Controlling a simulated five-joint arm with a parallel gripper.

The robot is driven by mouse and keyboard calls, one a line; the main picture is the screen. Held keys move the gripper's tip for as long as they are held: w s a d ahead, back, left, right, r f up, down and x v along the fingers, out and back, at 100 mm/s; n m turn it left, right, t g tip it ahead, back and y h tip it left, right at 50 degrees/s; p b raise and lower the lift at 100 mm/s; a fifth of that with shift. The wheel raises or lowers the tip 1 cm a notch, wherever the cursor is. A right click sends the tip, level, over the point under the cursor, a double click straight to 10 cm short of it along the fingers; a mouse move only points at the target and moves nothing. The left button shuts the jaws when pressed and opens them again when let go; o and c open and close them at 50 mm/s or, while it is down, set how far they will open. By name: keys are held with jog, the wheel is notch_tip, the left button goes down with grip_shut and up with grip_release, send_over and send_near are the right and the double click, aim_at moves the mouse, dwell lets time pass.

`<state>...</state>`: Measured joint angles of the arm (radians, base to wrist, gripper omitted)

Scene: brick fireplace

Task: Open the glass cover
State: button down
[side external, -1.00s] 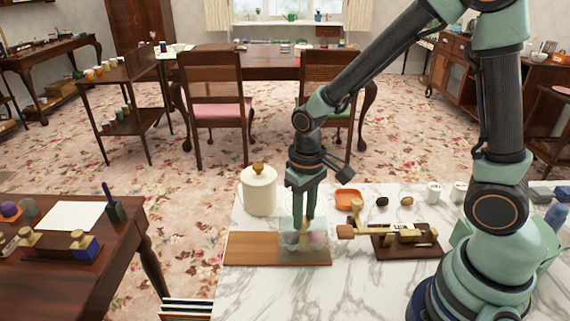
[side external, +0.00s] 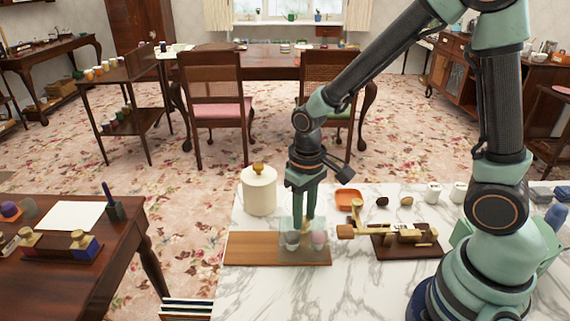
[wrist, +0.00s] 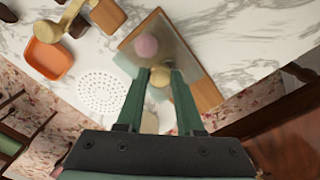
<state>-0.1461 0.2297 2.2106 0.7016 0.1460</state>
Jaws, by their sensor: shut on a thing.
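The clear glass cover (side external: 285,229) is at the right end of a wooden board (side external: 252,247) on the marble counter. A pale ball (side external: 292,240) and a pink ball (side external: 318,239) show through or below it. My gripper (side external: 305,222) points down at the cover, its fingers shut on a golden-brown knob at the cover. In the wrist view, my gripper (wrist: 160,75) holds the round knob (wrist: 159,78) over the greyish cover (wrist: 174,48), with the pink ball (wrist: 147,45) beyond. The pale ball is hidden there. The exact gap under the cover is hard to judge.
A cream jar with a knob (side external: 259,192) stands behind the board. An orange dish (side external: 348,198) and a dark stand with brass parts (side external: 408,246) are on the right. A white perforated disc (wrist: 101,90) lies near the board. The front marble is clear.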

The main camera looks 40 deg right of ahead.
dwell(0.3)
jog(key=w+a, duration=0.8)
dwell(0.3)
jog(key=c, duration=0.5)
grip_release()
jog(key=shift+c, duration=0.2)
notch_tip(320, 180, up, 12)
jog(key=shift+r, duration=0.15)
